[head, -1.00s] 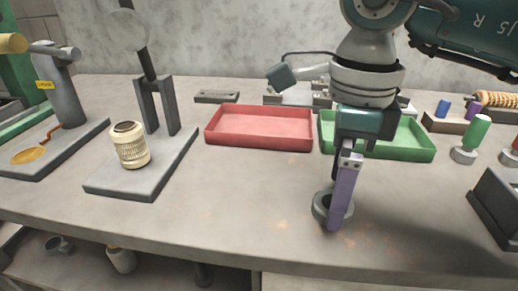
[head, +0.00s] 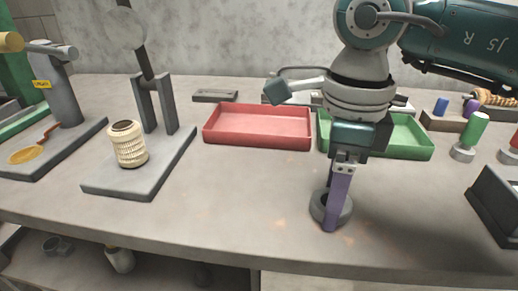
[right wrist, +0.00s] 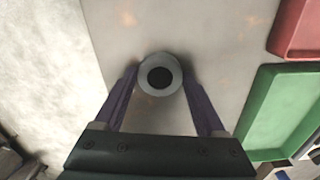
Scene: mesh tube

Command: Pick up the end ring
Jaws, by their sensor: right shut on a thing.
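The end ring (head: 346,209) is a dark grey ring lying flat on the worktable, near its front edge. In the right wrist view it is a pale grey ring (right wrist: 160,89) around a dark round hole. My right gripper (head: 332,218) points down at it, with purple fingers. In the right wrist view the fingertips (right wrist: 159,74) sit on opposite sides of the ring, shut on its outside. In the head view the near finger covers part of the ring. My left gripper is not in view.
A red tray (head: 258,143) and a green tray (head: 408,154) stand behind the ring. A cream mesh tube (head: 128,146) stands on a grey stand (head: 115,182) at left. A dark box (head: 496,205) is at right. The table left of the ring is clear.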

